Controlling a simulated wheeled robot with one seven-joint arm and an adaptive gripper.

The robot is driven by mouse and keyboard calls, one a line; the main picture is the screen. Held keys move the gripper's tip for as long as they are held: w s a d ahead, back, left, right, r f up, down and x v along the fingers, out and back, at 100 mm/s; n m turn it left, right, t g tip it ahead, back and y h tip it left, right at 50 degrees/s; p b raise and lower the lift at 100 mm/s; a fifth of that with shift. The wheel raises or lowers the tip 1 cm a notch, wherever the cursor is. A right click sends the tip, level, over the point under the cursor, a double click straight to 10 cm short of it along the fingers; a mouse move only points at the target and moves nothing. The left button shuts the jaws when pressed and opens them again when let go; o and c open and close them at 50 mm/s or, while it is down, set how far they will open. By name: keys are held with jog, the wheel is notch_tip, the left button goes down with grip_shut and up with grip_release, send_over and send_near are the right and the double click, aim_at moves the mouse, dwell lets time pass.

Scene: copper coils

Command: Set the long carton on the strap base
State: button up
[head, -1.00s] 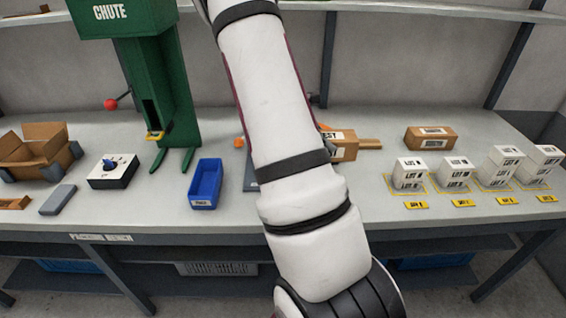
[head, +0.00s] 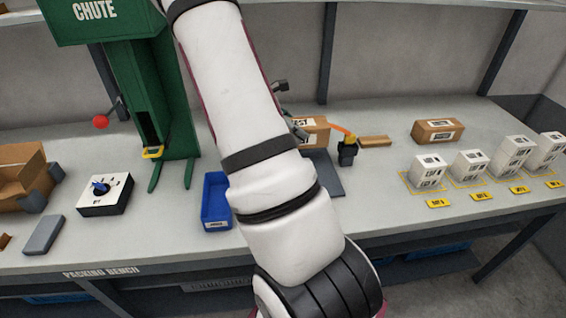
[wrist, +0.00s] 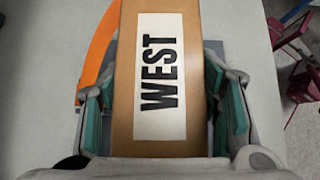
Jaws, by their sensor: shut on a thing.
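The long carton is brown with a white WEST label and fills the middle of the wrist view (wrist: 125,120). My gripper (wrist: 162,115) is shut on it, with a teal pad at each side. In the head view the carton (head: 317,133) shows just right of my arm, over the strap base. The strap base (head: 327,178) is a flat grey plate, partly hidden by my arm. Its orange strap (head: 337,129) stands right of the carton by a dark buckle (head: 347,152); the strap also shows left of the carton in the wrist view (wrist: 98,50). Whether the carton touches the base, I cannot tell.
A tan flat piece (head: 375,141) and another brown carton (head: 437,131) lie to the right. Stacked white boxes (head: 428,172) stand at the front right. A blue bin (head: 215,205) and the green chute (head: 165,110) are left of my arm.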

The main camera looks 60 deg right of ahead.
jog(key=shift+f, duration=0.4)
notch_tip(320, 180, down, 9)
jog(key=shift+f+p, duration=0.1)
jog(key=shift+p, duration=0.25)
jog(key=o, duration=1.6)
jog(key=b+v, duration=0.1)
jog(key=v, duration=1.1)
jog(key=shift+b, duration=0.35)
jog(key=shift+s, duration=0.1)
